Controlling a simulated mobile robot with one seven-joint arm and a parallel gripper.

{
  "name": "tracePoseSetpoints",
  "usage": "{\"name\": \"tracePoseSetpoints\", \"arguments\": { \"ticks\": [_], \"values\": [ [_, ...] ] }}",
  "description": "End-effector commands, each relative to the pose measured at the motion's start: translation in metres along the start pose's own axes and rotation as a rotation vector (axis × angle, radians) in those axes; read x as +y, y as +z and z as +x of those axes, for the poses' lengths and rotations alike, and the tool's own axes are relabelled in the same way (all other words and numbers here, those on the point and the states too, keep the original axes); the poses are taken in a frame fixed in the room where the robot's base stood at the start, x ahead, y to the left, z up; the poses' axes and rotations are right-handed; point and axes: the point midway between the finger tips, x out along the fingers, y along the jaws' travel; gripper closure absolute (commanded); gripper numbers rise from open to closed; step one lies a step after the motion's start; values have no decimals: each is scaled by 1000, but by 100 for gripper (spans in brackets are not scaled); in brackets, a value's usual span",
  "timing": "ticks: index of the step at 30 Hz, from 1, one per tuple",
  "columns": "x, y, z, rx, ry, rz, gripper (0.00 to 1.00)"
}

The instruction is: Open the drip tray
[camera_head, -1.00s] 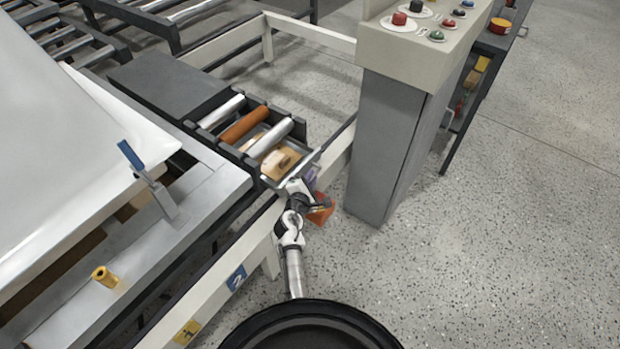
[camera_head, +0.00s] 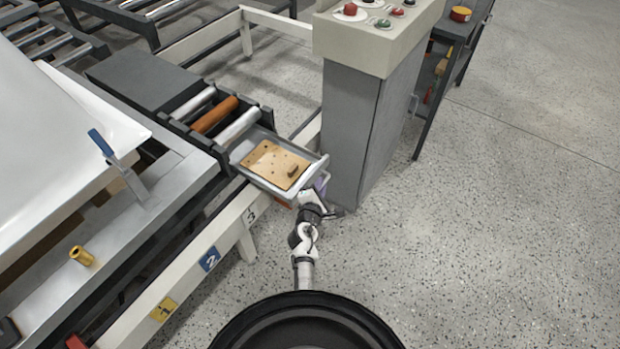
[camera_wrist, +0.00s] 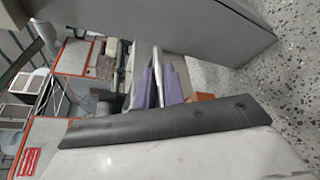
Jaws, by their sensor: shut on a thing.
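The drip tray (camera_head: 312,177) is a shallow light-grey metal tray, pulled well out from under the rollers toward my side. A tan board with dark spots (camera_head: 272,161) lies in it, with a small brown block (camera_head: 293,171) on top. My gripper (camera_head: 321,183) is at the tray's front edge and is shut on it; the exact grip is small and partly hidden by my wrist. In the wrist view the purple fingers (camera_wrist: 160,86) show close together beside a pale upright edge.
A grey control pedestal (camera_head: 352,130) with coloured buttons stands close to the right of the tray. The cream frame rail (camera_head: 228,222) runs below it. An orange thing (camera_wrist: 202,97) shows behind the fingers. Speckled floor is clear at the right.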

Motion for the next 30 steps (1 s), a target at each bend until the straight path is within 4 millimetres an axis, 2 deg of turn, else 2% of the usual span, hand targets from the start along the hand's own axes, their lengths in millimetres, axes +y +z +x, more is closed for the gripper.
{"name": "tracePoseSetpoints", "arguments": {
  "ticks": [1, 3, 9, 25, 26, 30],
  "values": [
    [-4, 11, -4, -4, -6, 0, 100],
    [-11, 19, -7, -5, -5, 0, 100],
    [-23, 34, -14, -5, -3, 0, 100],
    [-28, 39, -16, -4, -2, 0, 100],
    [-28, 39, -16, -4, -2, 0, 87],
    [-28, 39, -16, -3, -1, 0, 68]
  ]
}}
